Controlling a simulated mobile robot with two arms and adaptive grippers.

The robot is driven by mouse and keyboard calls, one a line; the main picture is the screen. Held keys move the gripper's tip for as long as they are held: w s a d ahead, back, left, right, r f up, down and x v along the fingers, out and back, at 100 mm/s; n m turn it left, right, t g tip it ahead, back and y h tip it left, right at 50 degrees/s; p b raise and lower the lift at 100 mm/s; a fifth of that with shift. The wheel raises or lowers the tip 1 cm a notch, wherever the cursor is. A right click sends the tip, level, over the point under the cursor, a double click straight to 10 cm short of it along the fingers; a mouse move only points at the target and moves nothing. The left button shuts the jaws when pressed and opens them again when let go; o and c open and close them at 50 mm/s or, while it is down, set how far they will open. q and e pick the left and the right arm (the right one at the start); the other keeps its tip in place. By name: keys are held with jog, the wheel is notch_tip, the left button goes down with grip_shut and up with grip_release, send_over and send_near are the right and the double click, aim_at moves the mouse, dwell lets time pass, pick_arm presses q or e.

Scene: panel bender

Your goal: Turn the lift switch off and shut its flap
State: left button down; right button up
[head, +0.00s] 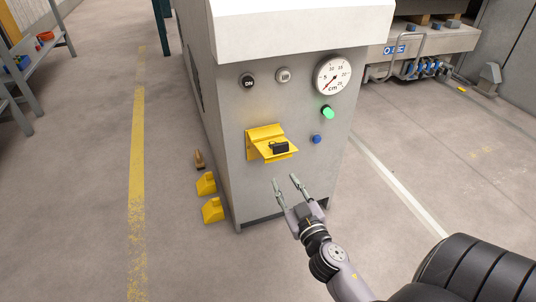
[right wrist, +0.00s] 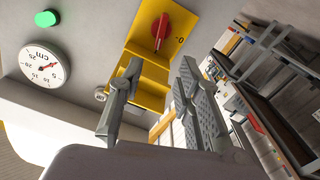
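The lift switch is a red rotary knob (right wrist: 160,30) on a yellow plate, high in the right wrist view. Its handle runs up and down in that picture, with a "0" mark to its right. The yellow flap (head: 266,148) stands out from the cabinet front, open, in the head view and hides the knob there. It also shows in the right wrist view (right wrist: 148,73). My left gripper is not in view.
The grey cabinet (head: 226,130) also carries a dial gauge (head: 332,76), a lit green button (head: 328,112), a blue button (head: 317,139) and a black knob (head: 247,81). Yellow wedges (head: 212,210) lie on the floor at left. The floor in front is open.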

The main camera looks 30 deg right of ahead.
jog(key=x, duration=1.4)
jog(key=shift+w+b, duration=0.3)
jog(key=shift+b, duration=0.05)
jog(key=shift+c, duration=0.3)
grip_shut()
